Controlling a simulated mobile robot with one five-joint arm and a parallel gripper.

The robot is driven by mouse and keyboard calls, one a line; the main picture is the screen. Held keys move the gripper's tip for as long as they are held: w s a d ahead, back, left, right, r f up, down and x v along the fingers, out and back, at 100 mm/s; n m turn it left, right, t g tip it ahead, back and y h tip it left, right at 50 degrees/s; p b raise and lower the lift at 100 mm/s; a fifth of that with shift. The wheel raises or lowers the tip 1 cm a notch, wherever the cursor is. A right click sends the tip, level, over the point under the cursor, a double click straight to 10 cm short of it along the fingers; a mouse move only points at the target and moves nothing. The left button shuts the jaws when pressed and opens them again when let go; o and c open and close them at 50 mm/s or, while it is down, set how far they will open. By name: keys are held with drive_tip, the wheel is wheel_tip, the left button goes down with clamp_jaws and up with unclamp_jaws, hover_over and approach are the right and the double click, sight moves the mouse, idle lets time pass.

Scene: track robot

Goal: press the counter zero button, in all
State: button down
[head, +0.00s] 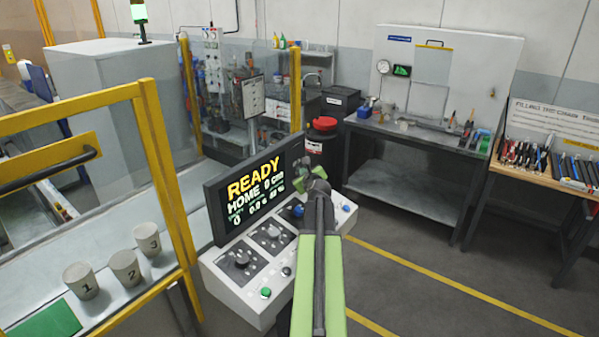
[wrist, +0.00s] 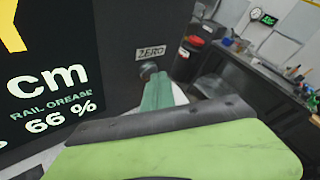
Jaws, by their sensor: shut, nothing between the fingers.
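The dark display (head: 222,222) stands on the control panel and reads READY and HOME 0 cm. In the wrist view, the ZERO label (wrist: 151,52) is on the right part of its face, with a small round grey button (wrist: 148,69) just below. My gripper (head: 304,177) is shut and empty at the display's right edge; in the wrist view its green fingertips (wrist: 155,84) reach up to the button and cover its lower part. I cannot tell whether they touch it. The button cannot be made out in the head view.
The white control panel (head: 216,271) has knobs, a green button (head: 265,293) and blue buttons. Numbered cups (head: 125,267) stand behind a yellow frame (head: 166,180) at left. A grey workbench (head: 420,134) and a wooden tool table (head: 554,176) stand at right. The floor between is clear.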

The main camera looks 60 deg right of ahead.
drive_tip(key=shift+s, duration=0.9)
drive_tip(key=s, duration=0.5)
idle(0.8)
